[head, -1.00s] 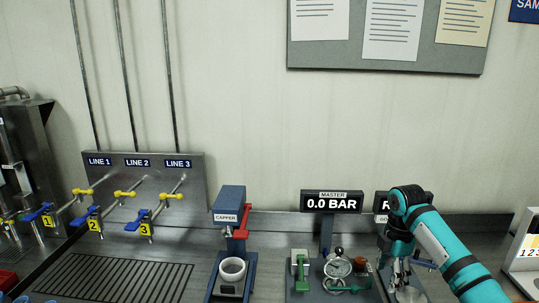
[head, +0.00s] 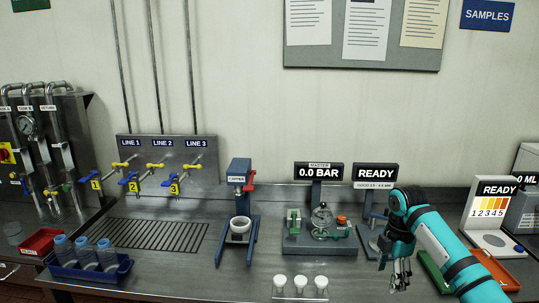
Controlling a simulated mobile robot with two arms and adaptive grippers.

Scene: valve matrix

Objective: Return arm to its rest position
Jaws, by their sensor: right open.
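My right arm (head: 442,243) is teal with black bands and comes in from the lower right. Its gripper (head: 400,286) hangs fingers down, open, with nothing visible between the fingers. It is in front of and slightly right of the stand (head: 368,240) under the READY display (head: 376,173). My left gripper is not in view.
A master gauge unit (head: 320,245) and a blue capper (head: 239,225) stand left of the gripper. White caps (head: 300,283) sit at the front edge. A blue rack (head: 85,272) holds bottles at left. Yellow-handled line valves (head: 158,167) are behind it.

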